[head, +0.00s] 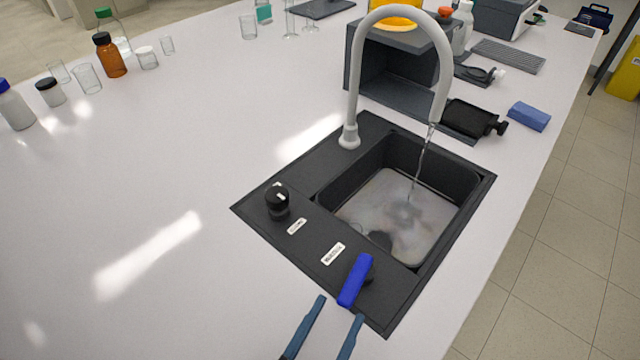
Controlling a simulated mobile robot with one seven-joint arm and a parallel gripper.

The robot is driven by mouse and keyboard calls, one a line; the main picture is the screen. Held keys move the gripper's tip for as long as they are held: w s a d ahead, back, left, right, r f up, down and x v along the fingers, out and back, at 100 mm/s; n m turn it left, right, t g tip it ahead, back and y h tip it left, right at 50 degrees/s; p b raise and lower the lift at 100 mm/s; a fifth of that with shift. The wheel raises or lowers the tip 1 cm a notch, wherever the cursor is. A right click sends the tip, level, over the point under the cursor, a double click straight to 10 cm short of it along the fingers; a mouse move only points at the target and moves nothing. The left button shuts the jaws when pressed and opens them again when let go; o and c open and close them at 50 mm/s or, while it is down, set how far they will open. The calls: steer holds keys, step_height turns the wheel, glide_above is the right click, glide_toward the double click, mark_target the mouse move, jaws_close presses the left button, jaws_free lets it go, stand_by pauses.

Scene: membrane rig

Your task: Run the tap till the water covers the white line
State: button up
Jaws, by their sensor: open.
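The grey gooseneck tap (353,95) stands behind the black sink (300,262). A thin water stream (420,160) falls from its spout into the basin. Water (385,208) with a cloudy, reflective surface lies in the basin, below the rim. I cannot make out a white line on the basin walls. A blue lever (355,280) sits on the sink's front ledge, beside a small white label (333,254). My gripper (339,310) is open and empty at the bottom of the view, just in front of the lever. It appears apart from the lever.
A black knob (278,202) stands on the ledge's left, near another label (297,226). A dark open box (390,75), a black bottle (472,117) and a blue sponge (529,116) are behind the sink. Bottles and glassware stand far left. The counter left of the sink is clear.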

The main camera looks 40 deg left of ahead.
steer(key=shift+s+d+b, duration=0.2)
steer(key=shift+s, duration=0.8)
steer(key=shift+s+d+b, duration=0.15)
steer(key=shift+s+b, duration=0.05)
steer(key=shift+s, duration=0.8)
